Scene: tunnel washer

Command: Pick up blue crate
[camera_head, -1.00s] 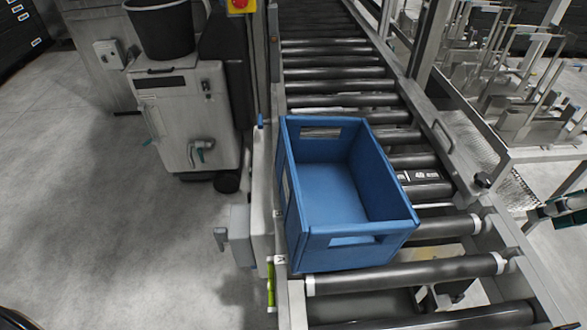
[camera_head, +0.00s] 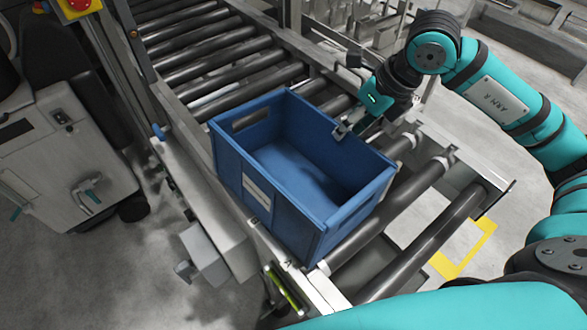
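The blue crate (camera_head: 262,205) sits upright on the roller conveyor in the middle of the head view. It looks empty, with a handle slot in its far left wall and a label on its near long side. My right gripper (camera_head: 343,130) is at the crate's right long wall, its fingertips at the top rim. Whether the fingers are closed on the rim is too small to tell. My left gripper is out of view; a teal arm link of mine crosses the bottom right.
The conveyor rollers (camera_head: 222,52) run to the upper left, with bare rollers (camera_head: 430,235) on the near right. A metal side rail (camera_head: 190,195) runs along the crate's left. A white machine (camera_head: 60,150) stands at the left, with grey floor between.

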